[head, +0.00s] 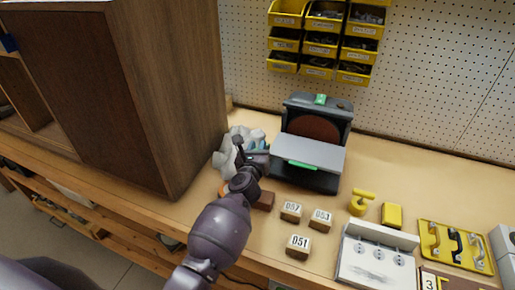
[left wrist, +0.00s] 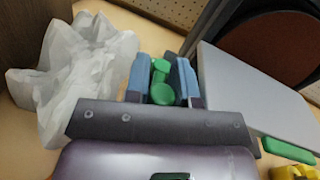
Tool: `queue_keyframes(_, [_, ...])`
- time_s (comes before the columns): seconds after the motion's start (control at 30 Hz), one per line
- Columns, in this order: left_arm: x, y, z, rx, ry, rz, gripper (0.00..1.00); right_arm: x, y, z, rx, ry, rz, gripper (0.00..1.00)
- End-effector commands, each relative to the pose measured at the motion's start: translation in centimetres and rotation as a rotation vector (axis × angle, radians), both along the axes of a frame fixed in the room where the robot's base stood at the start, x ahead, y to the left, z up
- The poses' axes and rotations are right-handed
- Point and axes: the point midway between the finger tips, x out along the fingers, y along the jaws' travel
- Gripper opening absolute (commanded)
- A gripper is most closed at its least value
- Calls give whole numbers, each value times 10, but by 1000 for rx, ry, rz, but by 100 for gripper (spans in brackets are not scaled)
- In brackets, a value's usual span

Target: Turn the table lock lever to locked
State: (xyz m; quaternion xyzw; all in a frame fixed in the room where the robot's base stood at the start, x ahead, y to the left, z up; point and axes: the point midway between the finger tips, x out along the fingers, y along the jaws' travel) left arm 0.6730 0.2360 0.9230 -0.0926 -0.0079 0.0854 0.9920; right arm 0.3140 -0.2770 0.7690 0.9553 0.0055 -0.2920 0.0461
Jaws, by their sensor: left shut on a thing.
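My left gripper (head: 256,160) is at the left side of the dark machine (head: 318,180) with the grey table plate (head: 308,151). In the left wrist view, the two blue-padded fingers (left wrist: 161,80) are shut on a green lever (left wrist: 160,90) with a rounded knob, beside the grey plate (left wrist: 235,95). In the head view the lever is hidden behind the gripper. I cannot tell from the pictures which lock position it is in. My right gripper is not in view.
A crumpled pale bag (head: 229,150) lies close to the left gripper, by the wooden cabinet (head: 170,90). Yellow bins (head: 318,40) hang behind.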

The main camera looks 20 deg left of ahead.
Motion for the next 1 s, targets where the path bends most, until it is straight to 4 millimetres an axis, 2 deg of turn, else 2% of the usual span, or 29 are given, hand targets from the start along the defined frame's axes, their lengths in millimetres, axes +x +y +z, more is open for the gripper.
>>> queue_keyframes(0.03, [0, -1, -1, -2, 1, -1, 26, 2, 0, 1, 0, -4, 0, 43])
queue_keyframes(0.17, [0, -1, -1, -2, 0, -1, 46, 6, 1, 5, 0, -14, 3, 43])
queue_keyframes(0.2, [0, -1, -1, -1, 1, -1, 48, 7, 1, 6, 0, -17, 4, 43])
queue_keyframes(0.67, [0, -1, 1, -1, -1, -11, 48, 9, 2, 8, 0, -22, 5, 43])
queue_keyframes(1.0, [2, 5, 4, 5, -4, -142, 48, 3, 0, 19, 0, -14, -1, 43])
